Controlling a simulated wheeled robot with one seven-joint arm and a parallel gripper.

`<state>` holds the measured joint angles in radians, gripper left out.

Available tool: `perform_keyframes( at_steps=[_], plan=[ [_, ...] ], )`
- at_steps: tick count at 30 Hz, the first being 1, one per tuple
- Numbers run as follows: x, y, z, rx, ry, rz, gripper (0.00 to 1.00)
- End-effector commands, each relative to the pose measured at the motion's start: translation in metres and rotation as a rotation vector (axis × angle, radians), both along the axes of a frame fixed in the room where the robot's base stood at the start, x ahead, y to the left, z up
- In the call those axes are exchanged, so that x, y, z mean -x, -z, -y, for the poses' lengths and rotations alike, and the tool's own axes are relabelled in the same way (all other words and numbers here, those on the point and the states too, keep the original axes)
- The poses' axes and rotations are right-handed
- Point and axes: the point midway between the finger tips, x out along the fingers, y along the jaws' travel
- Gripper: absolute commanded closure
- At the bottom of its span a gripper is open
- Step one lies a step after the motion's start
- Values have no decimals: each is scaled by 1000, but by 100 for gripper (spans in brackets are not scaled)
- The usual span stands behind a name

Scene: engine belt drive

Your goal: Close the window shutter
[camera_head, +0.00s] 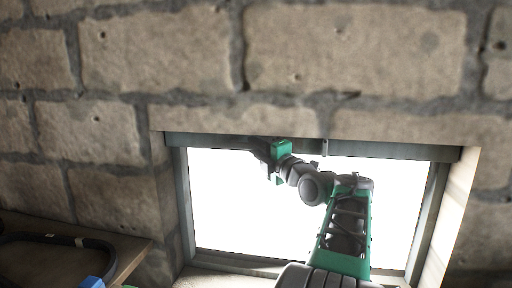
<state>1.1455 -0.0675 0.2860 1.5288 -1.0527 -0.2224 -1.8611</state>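The window (232,220) is a bright white opening in a grey frame, set into a stone block wall. A dark grey bar (390,150) runs along the top of the opening, with a small upright piece near its middle; it may be the shutter, rolled or folded up, but I cannot tell. No shutter panel covers the bright opening. My green and black arm reaches up in front of the window. My gripper (264,158) is at the upper left of the opening, just below the top bar. Its fingers are dark and small, and whether they touch the bar is unclear.
A wooden shelf or bench (130,258) stands at the lower left, with a black curved hose or belt (70,240) and a blue object (93,282) on or near it. Stone walls surround the window recess.

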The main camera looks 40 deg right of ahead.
Motion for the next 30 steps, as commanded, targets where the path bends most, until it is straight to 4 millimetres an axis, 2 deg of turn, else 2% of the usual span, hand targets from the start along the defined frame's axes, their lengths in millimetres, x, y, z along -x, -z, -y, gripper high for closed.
perform_keyframes(
  at_steps=[1,5,30],
  plan=[
    [0,0,0,0,0,-1,89],
    [0,0,0,-1,0,-1,100],
    [0,1,0,-2,-1,-2,100]
  ],
)
